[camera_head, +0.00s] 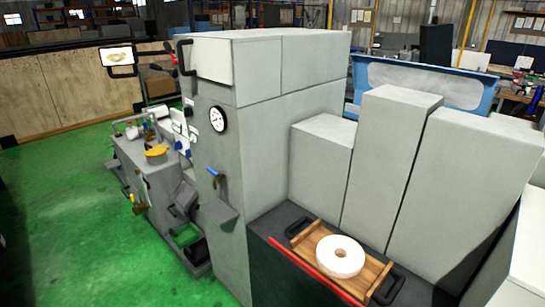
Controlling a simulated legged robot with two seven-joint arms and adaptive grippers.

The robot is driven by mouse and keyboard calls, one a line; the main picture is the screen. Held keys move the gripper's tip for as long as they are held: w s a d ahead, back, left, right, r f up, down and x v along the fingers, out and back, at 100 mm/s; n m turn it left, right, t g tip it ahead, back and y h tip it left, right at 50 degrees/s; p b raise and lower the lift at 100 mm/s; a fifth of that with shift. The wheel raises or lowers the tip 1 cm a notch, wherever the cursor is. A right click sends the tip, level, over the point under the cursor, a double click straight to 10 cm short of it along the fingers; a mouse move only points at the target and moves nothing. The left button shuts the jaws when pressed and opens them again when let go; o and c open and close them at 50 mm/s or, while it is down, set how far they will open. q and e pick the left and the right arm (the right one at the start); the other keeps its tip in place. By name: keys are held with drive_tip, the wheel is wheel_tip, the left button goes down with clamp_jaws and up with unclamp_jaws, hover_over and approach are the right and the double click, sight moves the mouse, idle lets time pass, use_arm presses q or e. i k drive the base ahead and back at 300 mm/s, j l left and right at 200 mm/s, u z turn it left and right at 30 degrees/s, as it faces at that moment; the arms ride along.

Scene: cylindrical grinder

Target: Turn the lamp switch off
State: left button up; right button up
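A lit rectangular lamp head (117,56) with a dark frame shows at the upper left, beside the tall grey grinder cabinet (275,150). I cannot pick out the lamp switch for certain. Small controls with white plates and blue parts (181,144) sit on the machine's left side, too small to tell apart. Neither of my grippers shows in this view.
A round gauge (217,119) and a blue-handled lever (214,174) are on the cabinet's side. A white ring-shaped wheel (340,256) lies on a wooden tray (311,238) at the front right. Green floor (90,240) is open at the left.

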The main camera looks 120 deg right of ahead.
sight(193, 138)
drive_tip(key=z, duration=3.95)
drive_tip(key=i+j, duration=0.15)
drive_tip(key=j, duration=0.15)
drive_tip(key=i+j, duration=0.1)
drive_tip(key=j, duration=0.15)
drive_tip(key=i+j+z, duration=0.2)
drive_tip(key=j, duration=0.4)
drive_tip(key=i+j+z, duration=0.15)
drive_tip(key=j, duration=0.45)
drive_tip(key=i+j+z, duration=0.2)
drive_tip(key=j, duration=0.4)
drive_tip(key=i+j+z, duration=0.2)
drive_tip(key=j, duration=0.45)
drive_tip(key=j+z, duration=0.15)
drive_tip(key=j, duration=0.5)
